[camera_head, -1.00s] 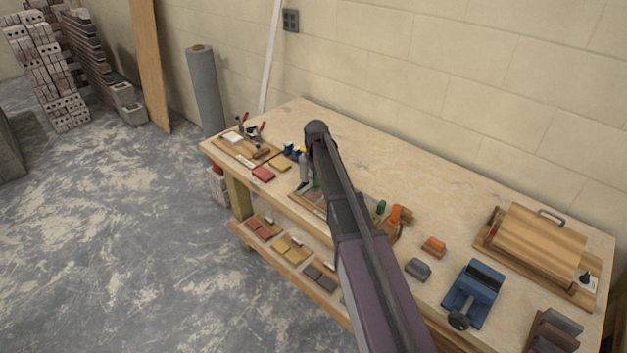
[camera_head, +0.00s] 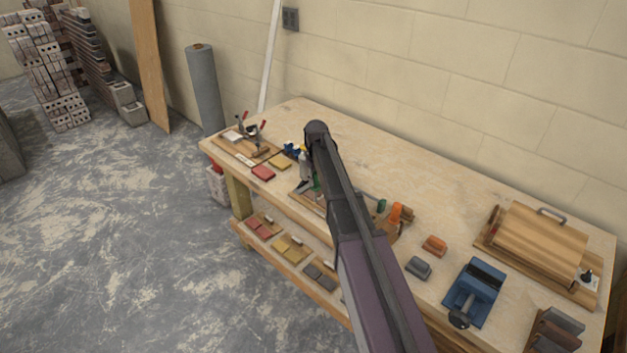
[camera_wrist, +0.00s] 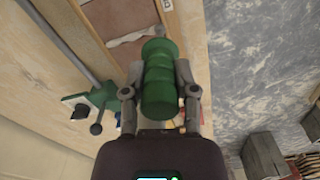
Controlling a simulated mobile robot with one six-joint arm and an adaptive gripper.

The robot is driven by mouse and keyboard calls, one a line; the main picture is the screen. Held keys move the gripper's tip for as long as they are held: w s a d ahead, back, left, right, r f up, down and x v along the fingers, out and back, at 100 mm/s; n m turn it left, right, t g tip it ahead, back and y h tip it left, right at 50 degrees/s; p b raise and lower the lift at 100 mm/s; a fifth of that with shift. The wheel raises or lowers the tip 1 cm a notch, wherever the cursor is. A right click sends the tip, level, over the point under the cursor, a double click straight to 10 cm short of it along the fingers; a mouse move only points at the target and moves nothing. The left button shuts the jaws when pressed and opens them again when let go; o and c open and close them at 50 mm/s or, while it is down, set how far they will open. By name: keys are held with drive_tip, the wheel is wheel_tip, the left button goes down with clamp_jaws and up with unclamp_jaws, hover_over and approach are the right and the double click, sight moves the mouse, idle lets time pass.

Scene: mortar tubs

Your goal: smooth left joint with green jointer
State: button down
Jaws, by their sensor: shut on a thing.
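My gripper (camera_wrist: 160,94) is shut on the green jointer (camera_wrist: 159,72), with one finger on each side of its ribbed green handle. In the head view, my arm hides most of the board, and a bit of green (camera_head: 316,183) shows beside my gripper (camera_head: 305,175).
A green clamp (camera_wrist: 95,106) sits left of my gripper. The bench's back middle is clear.

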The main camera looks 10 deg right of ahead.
drive_tip(key=shift+w+d, duration=0.1)
drive_tip(key=shift+d, duration=0.05)
drive_tip(key=shift+w+d+r, duration=0.1)
drive_tip(key=shift+w+d, duration=0.2)
drive_tip(key=shift+d, duration=0.15)
drive_tip(key=shift+w+d, duration=0.1)
idle(0.5)
drive_tip(key=shift+w+d, duration=0.3)
drive_tip(key=shift+d, duration=0.15)
drive_tip(key=shift+w+d, duration=0.2)
idle(0.3)
drive_tip(key=shift+w+d, duration=0.25)
drive_tip(key=shift+d, duration=0.15)
drive_tip(key=shift+w+d, duration=0.15)
idle(0.4)
drive_tip(key=shift+w+d, duration=0.2)
drive_tip(key=shift+d, duration=0.2)
drive_tip(key=shift+w+d, duration=0.15)
drive_tip(key=shift+d, duration=0.05)
idle(0.3)
